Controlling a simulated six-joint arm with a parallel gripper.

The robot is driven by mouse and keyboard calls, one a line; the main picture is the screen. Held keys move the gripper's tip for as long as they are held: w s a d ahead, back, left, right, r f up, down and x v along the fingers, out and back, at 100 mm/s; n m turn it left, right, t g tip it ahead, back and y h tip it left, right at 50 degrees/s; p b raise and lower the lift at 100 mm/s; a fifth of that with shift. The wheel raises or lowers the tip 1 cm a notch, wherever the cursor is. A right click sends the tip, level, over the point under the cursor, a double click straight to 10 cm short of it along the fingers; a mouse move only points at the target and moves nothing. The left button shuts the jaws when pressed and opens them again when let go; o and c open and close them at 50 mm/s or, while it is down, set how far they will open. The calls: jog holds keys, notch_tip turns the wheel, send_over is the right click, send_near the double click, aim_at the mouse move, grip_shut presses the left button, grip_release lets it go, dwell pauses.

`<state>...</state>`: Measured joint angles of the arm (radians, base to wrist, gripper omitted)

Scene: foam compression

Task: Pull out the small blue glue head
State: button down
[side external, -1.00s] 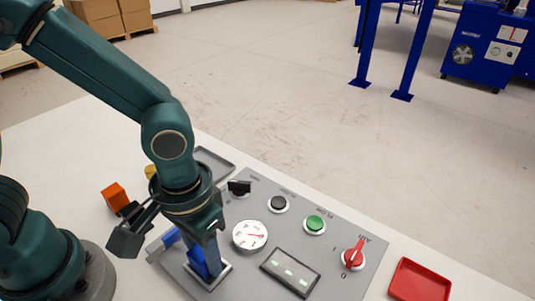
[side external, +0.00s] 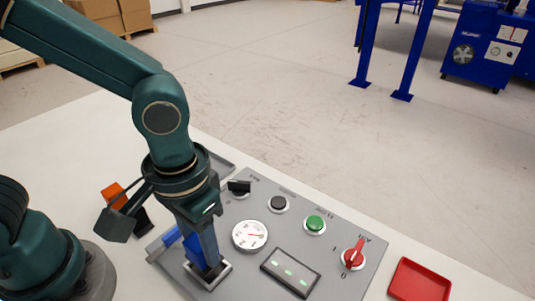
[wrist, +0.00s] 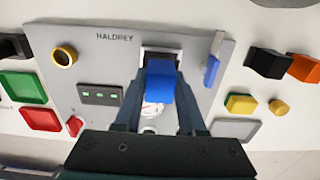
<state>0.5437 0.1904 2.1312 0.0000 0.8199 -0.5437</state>
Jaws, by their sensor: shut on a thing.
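The small blue glue head (wrist: 160,82) is between the two fingers of my gripper (wrist: 158,100) in the wrist view. In the side view its blue side (side external: 194,249) shows beside the fingers of my gripper (side external: 207,258), which are shut on it. It stands over the metal-rimmed rectangular socket (side external: 224,274) in the grey panel (side external: 345,278). A dark gap of the socket shows beyond the head in the wrist view. The fingers hide part of the head, and I cannot tell whether its lower end is clear of the socket.
A blue-handled lever (side external: 168,239) is close left of the socket. The panel carries a round gauge (side external: 250,235), a green button (side external: 315,224) and a red rotary switch (side external: 354,254). A red tray (side external: 420,280) lies right. An orange block (side external: 112,193) is left on the table.

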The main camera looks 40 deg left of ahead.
jog(key=shift+r, duration=1.55)
